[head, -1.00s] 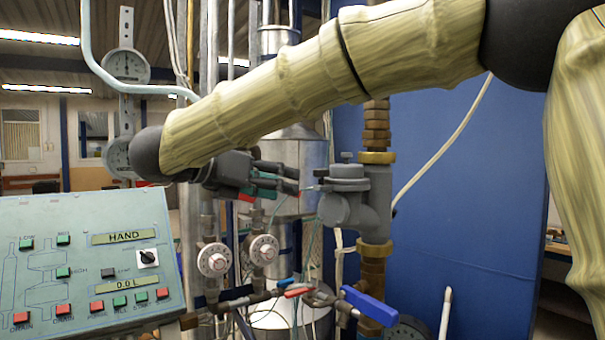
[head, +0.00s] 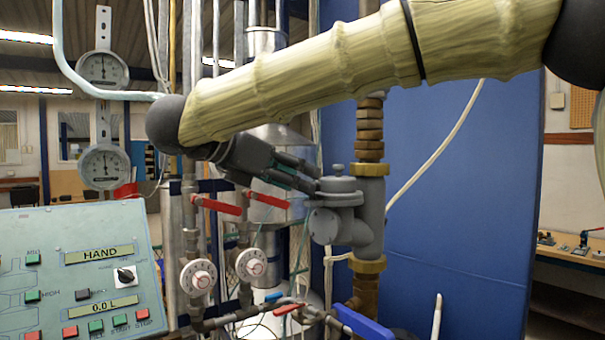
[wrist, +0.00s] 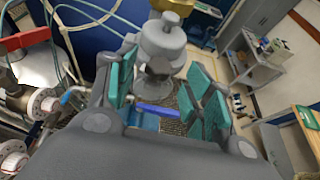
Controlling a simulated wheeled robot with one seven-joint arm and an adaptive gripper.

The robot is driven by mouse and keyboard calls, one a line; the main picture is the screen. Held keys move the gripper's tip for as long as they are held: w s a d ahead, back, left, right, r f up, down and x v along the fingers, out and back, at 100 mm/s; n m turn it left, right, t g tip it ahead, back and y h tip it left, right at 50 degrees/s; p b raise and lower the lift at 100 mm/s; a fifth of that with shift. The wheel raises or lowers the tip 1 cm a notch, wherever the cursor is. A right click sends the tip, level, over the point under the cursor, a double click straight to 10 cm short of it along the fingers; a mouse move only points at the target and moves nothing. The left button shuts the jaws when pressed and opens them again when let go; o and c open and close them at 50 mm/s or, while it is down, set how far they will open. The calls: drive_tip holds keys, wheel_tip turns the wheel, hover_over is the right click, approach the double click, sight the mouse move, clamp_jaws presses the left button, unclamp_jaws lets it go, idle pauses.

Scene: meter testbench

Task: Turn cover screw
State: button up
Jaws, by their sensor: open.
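A grey cast fitting (head: 344,220) with a round flanged cover stands on the brass pipe in the head view. A small knob-like cover screw (head: 338,170) sits on top of the cover. In the wrist view the cover screw (wrist: 166,22) and grey fitting (wrist: 160,55) show at the top, between and beyond the fingers. My gripper (head: 312,180) reaches from the left, tilted slightly down, with its tips close to the cover's left side. In the wrist view my gripper (wrist: 163,75) is open, its green-padded fingers spread with nothing held. Contact with the fitting cannot be told.
Red-handled valves (head: 268,198) and dials (head: 250,264) stand left of the fitting. A blue lever (head: 362,322) lies below it. A control panel (head: 85,270) fills the lower left. A blue wall panel (head: 460,200) stands behind on the right.

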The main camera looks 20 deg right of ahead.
drive_tip(key=shift+x, duration=1.05)
drive_tip(key=shift+c, duration=0.4)
drive_tip(key=c, duration=0.9)
drive_tip(key=shift+c, duration=0.2)
drive_tip(key=shift+s+f+t+b, duration=0.15)
drive_tip(key=shift+t+b, duration=0.25)
drive_tip(key=shift+b, duration=0.2)
drive_tip(key=shift+s+d+n+t+y+b, duration=0.25)
drive_tip(key=shift+n+t+y+b, duration=1.25)
drive_tip(key=shift+b, duration=0.95)
drive_tip(key=shift+s+d+n+t+y+b, duration=0.1)
drive_tip(key=shift+d+n+t+y+b, duration=0.15)
drive_tip(key=shift+n+t+y+b, duration=1.4)
drive_tip(key=shift+s+d+n+t+y+b, duration=0.35)
drive_tip(key=shift+n+y+b, duration=0.6)
drive_tip(key=shift+n+b, duration=1.7)
drive_tip(key=shift+w+a+m+b, duration=0.1)
drive_tip(key=shift+w+m+b, duration=0.05)
drive_tip(key=shift+m+b, duration=0.5)
